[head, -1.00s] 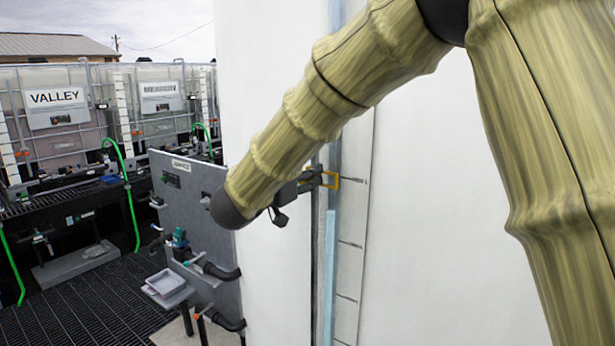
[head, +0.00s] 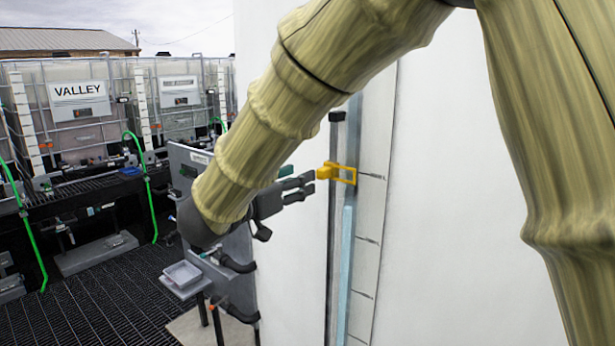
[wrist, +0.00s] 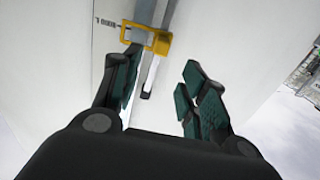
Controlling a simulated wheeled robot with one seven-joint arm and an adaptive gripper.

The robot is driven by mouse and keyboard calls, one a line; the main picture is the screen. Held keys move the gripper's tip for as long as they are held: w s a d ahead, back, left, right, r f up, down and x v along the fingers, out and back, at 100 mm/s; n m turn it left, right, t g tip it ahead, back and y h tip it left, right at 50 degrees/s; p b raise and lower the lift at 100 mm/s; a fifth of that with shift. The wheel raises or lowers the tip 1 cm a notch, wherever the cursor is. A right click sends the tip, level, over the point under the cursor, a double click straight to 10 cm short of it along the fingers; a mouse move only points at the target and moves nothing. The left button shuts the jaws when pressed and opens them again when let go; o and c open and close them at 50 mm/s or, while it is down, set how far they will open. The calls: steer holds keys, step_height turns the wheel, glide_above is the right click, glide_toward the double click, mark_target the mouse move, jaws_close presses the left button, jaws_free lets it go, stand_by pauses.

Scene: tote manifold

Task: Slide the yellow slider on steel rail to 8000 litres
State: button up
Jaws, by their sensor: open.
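The yellow slider (head: 326,172) sits on the upright steel rail (head: 333,245) on a white tank wall, a little below the rail's dark top end. My gripper (head: 310,186) is just left of the slider in the head view, its fingertips very close to it. In the wrist view the slider (wrist: 161,45) is a yellow frame beyond the spread fingers of my gripper (wrist: 157,68), nearer the left finger. The gripper is open, with nothing held. Whether a finger touches the slider I cannot tell. A small scale label beside it is too small to read surely.
A marked scale strip (head: 368,230) runs beside the rail, with a light-blue tube (head: 346,270) between them. A grey panel (head: 185,180) with pipes stands left, near my arm. Caged tanks (head: 80,110) with green hoses stand farther left. The white wall right of the scale is clear.

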steer(key=shift+v, duration=0.9)
steer(key=w+d+f+n+y+b, duration=0.2)
steer(key=d+f, duration=0.1)
steer(key=f, duration=0.8)
steer(key=w+d+f+n+y+b, duration=0.2)
steer(key=f, duration=1)
steer(key=s+d+f+n+g+y+b, duration=0.1)
steer(key=s+d+f+y+b, duration=0.15)
steer(key=f, duration=1.05)
steer(key=s+d+f+n+g+y+b, duration=0.1)
steer(key=s+d+f+n+y, duration=0.15)
steer(key=f, duration=1.15)
steer(key=s+d+f+g+y+b, duration=0.1)
steer(key=s+d+f+g+b, duration=0.15)
steer(key=s+f, duration=0.75)
steer(key=s+d+f+g+y+b, duration=0.1)
steer(key=s+d+f+g+b, duration=0.2)
steer(key=s+f, duration=0.75)
steer(key=s+d+f+g, duration=0.1)
steer(key=s+f+g, duration=0.1)
steer(key=s+f, duration=0.2)
steer(key=s+d+f+g+y+b, duration=0.1)
steer(key=s+f, duration=0.3)
steer(key=s, duration=0.6)
steer(key=s+d+f+g, duration=0.2)
steer(key=s+d+f, duration=0.1)
steer(key=s, duration=0.4)
steer(key=shift+d+f+n+g+b, duration=0.2)
steer(key=shift+f+n+g+b, duration=0.15)
steer(key=shift+f+b, duration=0.05)
